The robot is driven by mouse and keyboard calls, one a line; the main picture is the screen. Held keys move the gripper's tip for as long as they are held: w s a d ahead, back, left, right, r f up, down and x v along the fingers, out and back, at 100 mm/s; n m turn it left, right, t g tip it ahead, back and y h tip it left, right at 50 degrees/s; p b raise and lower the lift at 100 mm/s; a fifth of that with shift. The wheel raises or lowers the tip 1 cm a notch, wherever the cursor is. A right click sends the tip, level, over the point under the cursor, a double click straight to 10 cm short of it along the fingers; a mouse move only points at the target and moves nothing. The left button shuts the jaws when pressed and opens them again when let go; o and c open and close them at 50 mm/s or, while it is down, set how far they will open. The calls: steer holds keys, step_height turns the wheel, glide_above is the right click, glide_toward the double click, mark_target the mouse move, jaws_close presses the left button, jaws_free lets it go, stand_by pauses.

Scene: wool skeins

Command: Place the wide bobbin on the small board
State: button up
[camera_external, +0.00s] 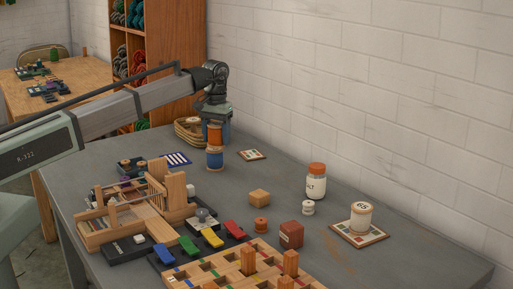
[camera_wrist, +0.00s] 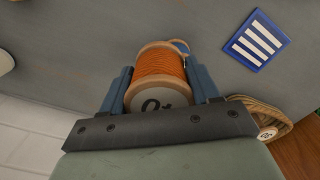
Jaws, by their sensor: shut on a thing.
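My gripper (camera_external: 215,122) is shut on a wide bobbin of orange thread (camera_external: 214,137) with pale wooden ends. In the wrist view the orange bobbin (camera_wrist: 160,70) sits between the two blue-grey fingers, its labelled end towards the camera. A blue bobbin (camera_external: 214,158) shows directly below it; I cannot tell whether the two touch. A little of the blue one shows past the orange one in the wrist view (camera_wrist: 180,45). A small patterned board (camera_external: 251,155) lies bare on the table to the right of my gripper.
A wicker basket (camera_external: 186,131) stands behind my gripper, and a blue-and-white striped card (camera_external: 177,158) lies to the left. An orange-capped jar (camera_external: 316,181), blocks, small spools and wooden racks fill the front.

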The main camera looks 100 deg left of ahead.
steer(key=w+a, duration=0.4)
steer(key=a, duration=0.6)
glide_above(252, 154)
steer(key=shift+s+a+f, duration=0.1)
steer(key=shift+a+f, duration=0.05)
steer(key=shift+f, duration=4.25)
steer(key=shift+f, duration=0.15)
steer(key=o, duration=1)
steer(key=shift+o, duration=0.2)
step_height(252, 154, up, 12)
